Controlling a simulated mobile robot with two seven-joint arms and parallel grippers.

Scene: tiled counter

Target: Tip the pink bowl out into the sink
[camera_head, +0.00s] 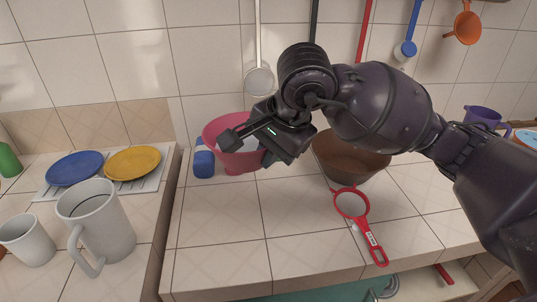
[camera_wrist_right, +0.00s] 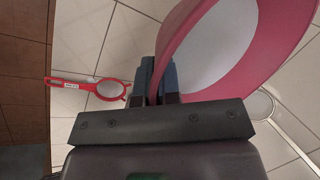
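The pink bowl (camera_head: 216,130) is at the back of the counter near the tiled wall; my right gripper partly covers it. In the right wrist view the pink bowl (camera_wrist_right: 285,55) fills the upper right, with a pale inside. My right gripper (camera_head: 247,138) is at its rim. In the wrist view the fingers of my right gripper (camera_wrist_right: 160,80) are close together with the pink rim between them. Whether the bowl touches the counter is hard to tell. My left gripper is not in view. I cannot make out a sink.
A brown bowl (camera_head: 350,165) stands right of the pink bowl, partly behind my arm. A red strainer (camera_head: 352,204) lies in front of it. A blue item (camera_head: 203,164) is close by the bowl's left. Grey mugs (camera_head: 96,215) and plates (camera_head: 131,163) are at left. Utensils hang behind.

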